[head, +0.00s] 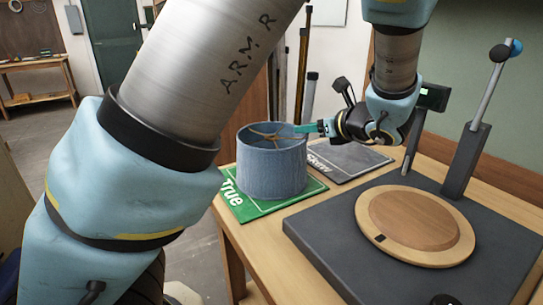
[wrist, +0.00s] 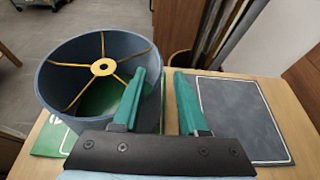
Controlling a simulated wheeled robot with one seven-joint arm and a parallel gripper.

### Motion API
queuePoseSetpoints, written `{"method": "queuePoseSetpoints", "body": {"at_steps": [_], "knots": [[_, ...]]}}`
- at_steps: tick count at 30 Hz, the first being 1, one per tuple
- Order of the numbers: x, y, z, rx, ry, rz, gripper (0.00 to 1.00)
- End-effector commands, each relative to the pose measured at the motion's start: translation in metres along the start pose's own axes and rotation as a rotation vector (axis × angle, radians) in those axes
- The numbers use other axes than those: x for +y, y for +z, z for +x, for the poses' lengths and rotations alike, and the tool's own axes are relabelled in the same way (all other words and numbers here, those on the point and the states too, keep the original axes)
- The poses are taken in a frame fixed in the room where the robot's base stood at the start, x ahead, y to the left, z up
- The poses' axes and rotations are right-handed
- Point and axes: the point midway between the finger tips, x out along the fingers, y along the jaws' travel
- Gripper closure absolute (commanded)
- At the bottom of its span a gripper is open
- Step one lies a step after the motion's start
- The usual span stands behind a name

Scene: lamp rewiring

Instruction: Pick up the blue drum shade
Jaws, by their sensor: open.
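The blue drum shade (head: 272,168) stands upright on a green mat marked "True" (head: 240,207) at the table's left end. In the wrist view the shade (wrist: 58,95) shows its open top, with a brass ring and spokes inside. My gripper (head: 312,128) is at the shade's right rim in the head view. In the wrist view my gripper (wrist: 160,85) has its two green fingers apart. The left finger overlaps the inside of the shade and the right finger is outside it, with the wall between them. Whether either finger touches the wall cannot be told.
A dark grey mat (head: 345,160) lies right of the shade, bare. A dark base with a round wooden disc (head: 415,222) and an upright lever (head: 478,140) fills the table's right side. Poles (head: 303,70) stand behind the table.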

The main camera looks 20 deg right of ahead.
Motion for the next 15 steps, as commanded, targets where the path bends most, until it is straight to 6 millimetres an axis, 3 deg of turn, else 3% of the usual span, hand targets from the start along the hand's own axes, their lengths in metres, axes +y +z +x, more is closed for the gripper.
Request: {"method": "queuePoseSetpoints", "body": {"at_steps": [9,15], "knots": [[0.002,0.001,0.043,-0.001,0.005,0.002,0.57],[0.001,-0.001,0.049,0.001,0.001,0.001,0.57]]}}
